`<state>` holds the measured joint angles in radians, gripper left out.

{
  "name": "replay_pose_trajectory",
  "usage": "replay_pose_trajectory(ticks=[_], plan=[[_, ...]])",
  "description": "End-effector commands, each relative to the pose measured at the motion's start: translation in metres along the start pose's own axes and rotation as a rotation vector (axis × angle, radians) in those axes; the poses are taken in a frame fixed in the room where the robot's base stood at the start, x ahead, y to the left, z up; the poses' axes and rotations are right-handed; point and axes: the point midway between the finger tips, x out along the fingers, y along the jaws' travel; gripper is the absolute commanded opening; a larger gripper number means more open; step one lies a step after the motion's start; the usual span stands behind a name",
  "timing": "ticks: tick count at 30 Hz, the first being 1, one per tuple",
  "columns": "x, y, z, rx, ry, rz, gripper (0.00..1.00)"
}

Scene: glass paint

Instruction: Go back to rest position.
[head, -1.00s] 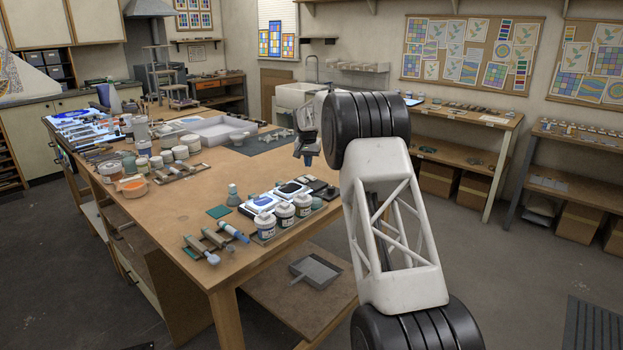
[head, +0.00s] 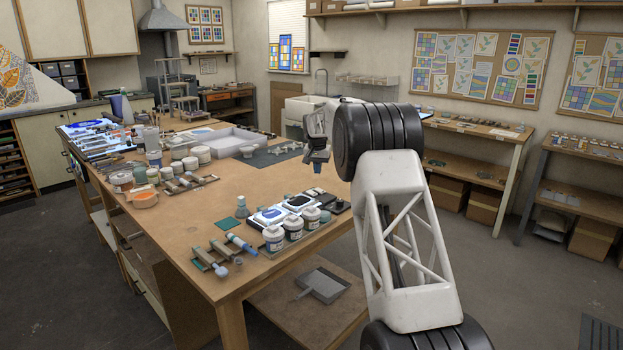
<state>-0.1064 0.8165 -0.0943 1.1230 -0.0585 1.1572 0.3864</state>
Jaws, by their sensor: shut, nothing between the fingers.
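My gripper (head: 317,160) shows in the head view at the end of my white arm, partly hidden by the arm's black joint. It points down and is shut, with nothing held. It hangs over the right side of the wooden worktable (head: 190,235), beyond the paint jars and apart from the things on the table.
White paint jars (head: 274,238) and ink pads (head: 270,215) stand near the table's right edge. Rollers (head: 241,244) lie at the front corner. The table's middle is clear.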

Motion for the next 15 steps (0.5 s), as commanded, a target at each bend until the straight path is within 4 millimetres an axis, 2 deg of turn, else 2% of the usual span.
replay_pose_trajectory(ticks=[8, 15], plan=[[-0.032, 0.015, 0.019, -0.01, 0.005, -0.003, 0.0], [-0.073, 0.038, 0.052, -0.024, 0.01, -0.007, 0.0]])
